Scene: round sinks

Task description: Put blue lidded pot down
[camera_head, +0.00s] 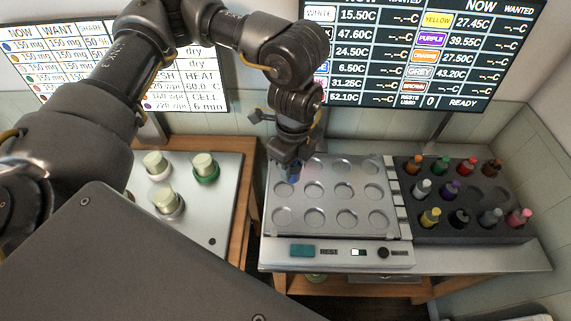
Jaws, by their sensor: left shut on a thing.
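My left gripper (291,160) points down over the back left corner of the metal tray with round wells (330,217). It is shut on the blue lidded pot (292,172), of which only a small blue part shows below the fingers. The pot is at the back left well; I cannot tell whether it touches the bottom. The rest of the pot is hidden by the gripper. The other wells that show look empty. My right gripper is not in view.
A dark rack (466,237) with several coloured lidded pots stands right of the tray. A metal plate (215,225) with three pale-lidded pots (205,167) is to the left. A display screen (420,60) stands behind the tray. A teal button (302,251) is on the front panel.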

